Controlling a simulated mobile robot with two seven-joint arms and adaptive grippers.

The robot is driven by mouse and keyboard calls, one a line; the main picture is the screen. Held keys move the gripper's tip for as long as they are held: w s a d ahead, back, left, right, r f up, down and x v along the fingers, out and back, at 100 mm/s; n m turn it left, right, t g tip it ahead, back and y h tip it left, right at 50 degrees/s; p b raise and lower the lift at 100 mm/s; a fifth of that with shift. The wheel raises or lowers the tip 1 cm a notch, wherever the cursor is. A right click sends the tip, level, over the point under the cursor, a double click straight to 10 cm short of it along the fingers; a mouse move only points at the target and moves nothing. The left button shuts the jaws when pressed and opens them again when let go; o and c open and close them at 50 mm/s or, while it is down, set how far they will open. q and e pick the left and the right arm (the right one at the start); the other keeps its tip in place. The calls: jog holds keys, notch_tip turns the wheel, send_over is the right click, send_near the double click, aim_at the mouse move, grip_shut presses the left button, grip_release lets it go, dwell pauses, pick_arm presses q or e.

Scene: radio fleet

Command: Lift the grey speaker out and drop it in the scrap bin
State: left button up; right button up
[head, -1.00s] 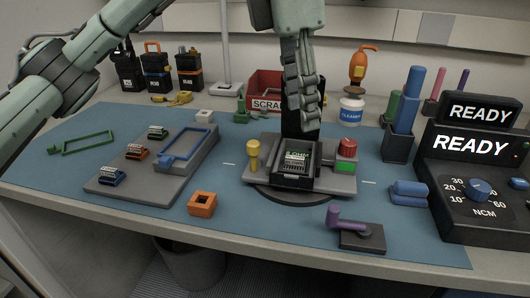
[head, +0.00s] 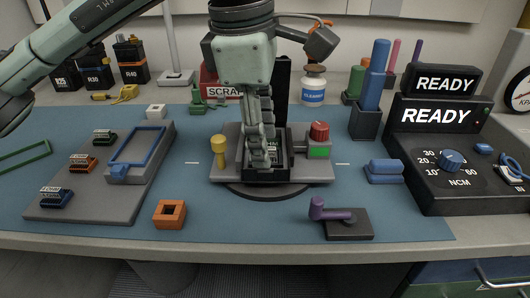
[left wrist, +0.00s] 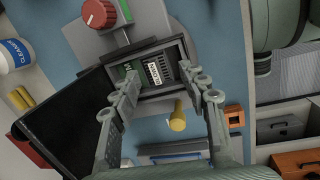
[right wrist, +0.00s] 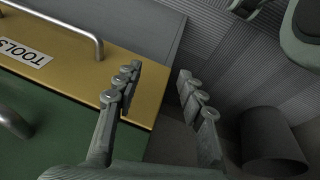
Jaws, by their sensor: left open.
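The grey speaker (left wrist: 160,72), with a white label and a slotted grille, sits in the open black radio case (left wrist: 178,48) beside a green board. In the head view my left gripper (head: 260,160) points down over the case and largely hides the speaker. In the left wrist view its fingers (left wrist: 163,88) are apart, one to each side of the speaker; I cannot tell whether they touch it. The red scrap bin (head: 209,92) stands behind, partly hidden by my left arm. My right gripper (right wrist: 158,80) is open and empty, beside a drawer unit.
The case sits on a grey fixture with a yellow knob (head: 219,147) and a red knob (head: 319,131). Its black lid (left wrist: 65,120) stands open behind. A parts tray (head: 85,200) lies left; a purple-handled tool (head: 335,213) lies in front. A cleaner bottle (head: 313,88) stands behind.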

pick_arm(q)
jog(key=shift+f, duration=0.7)
jog(key=shift+w+f, duration=0.15)
jog(key=c, duration=0.4)
grip_shut()
